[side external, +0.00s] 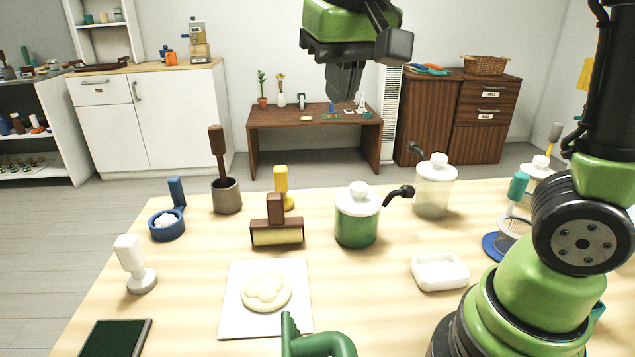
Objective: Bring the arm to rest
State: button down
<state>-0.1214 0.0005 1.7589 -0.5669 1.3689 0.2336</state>
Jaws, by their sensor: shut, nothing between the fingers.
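My gripper (345,88) hangs at the top middle of the side external view, high above the far part of the work table (370,300). Its dark fingers point down and look closed together, with nothing held. It is apart from everything on the table. My green and black arm stands at the right and runs out of the top of the picture, so part of it is hidden.
Below stand a green jar (357,222), a clear jar (434,190), a brown-handled block (276,225) and a mortar (227,197). Pale dough (266,290) lies on a white board (235,322). A white dish (440,272) sits near my arm. The air around the gripper looks clear.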

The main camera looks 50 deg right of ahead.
jog(key=s+a+f+n+t+y, duration=0.1)
jog(key=s+a+f+t+y, duration=0.1)
jog(key=s, duration=1)
jog(key=shift+s+f+t+y, duration=0.2)
jog(key=shift+t+y, duration=0.6)
jog(key=shift+t, duration=0.4)
